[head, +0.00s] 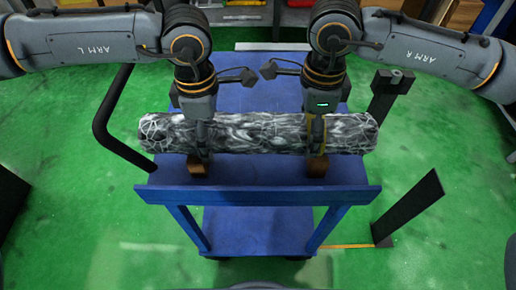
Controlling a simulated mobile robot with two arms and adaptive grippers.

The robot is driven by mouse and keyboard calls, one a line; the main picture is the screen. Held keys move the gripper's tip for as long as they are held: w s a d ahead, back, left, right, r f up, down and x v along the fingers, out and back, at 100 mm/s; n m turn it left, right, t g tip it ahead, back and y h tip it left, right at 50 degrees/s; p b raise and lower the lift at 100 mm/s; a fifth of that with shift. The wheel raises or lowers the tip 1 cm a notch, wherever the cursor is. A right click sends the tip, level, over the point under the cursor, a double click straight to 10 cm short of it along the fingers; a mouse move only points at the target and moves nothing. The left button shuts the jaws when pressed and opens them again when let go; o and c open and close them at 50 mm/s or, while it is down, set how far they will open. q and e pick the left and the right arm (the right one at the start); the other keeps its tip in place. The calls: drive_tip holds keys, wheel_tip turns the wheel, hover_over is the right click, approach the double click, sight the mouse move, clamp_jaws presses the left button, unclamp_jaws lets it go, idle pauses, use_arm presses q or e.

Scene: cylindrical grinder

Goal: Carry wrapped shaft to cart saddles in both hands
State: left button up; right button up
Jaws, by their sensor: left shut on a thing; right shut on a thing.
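The wrapped shaft (258,134), a long cylinder in crinkled grey-white film, lies level across the blue cart (240,175). Two brown saddles show under it, the left saddle (197,166) and the right saddle (317,167). Whether the shaft touches them or hangs just above, I cannot tell. My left gripper (203,138) is shut on the shaft left of its middle, above the left saddle. My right gripper (315,138) is shut on it right of its middle, above the right saddle. The fingertips are partly hidden against the shaft.
The cart's black handle (110,130) curves up on the left. A dark post (383,95) stands right of the cart, and a dark slanted panel (410,205) rises at the lower right. Green floor (70,190) is open on the left. Shelving and boxes line the back.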

use_arm(q)
drive_tip(key=shift+f+b, duration=0.5)
use_arm(e)
drive_tip(key=shift+f, duration=0.5)
use_arm(q)
drive_tip(key=o, duration=1.8)
drive_tip(key=shift+s, duration=0.1)
use_arm(e)
drive_tip(key=o, duration=1.8)
use_arm(q)
drive_tip(key=shift+s, duration=0.1)
use_arm(e)
drive_tip(key=shift+s, duration=0.15)
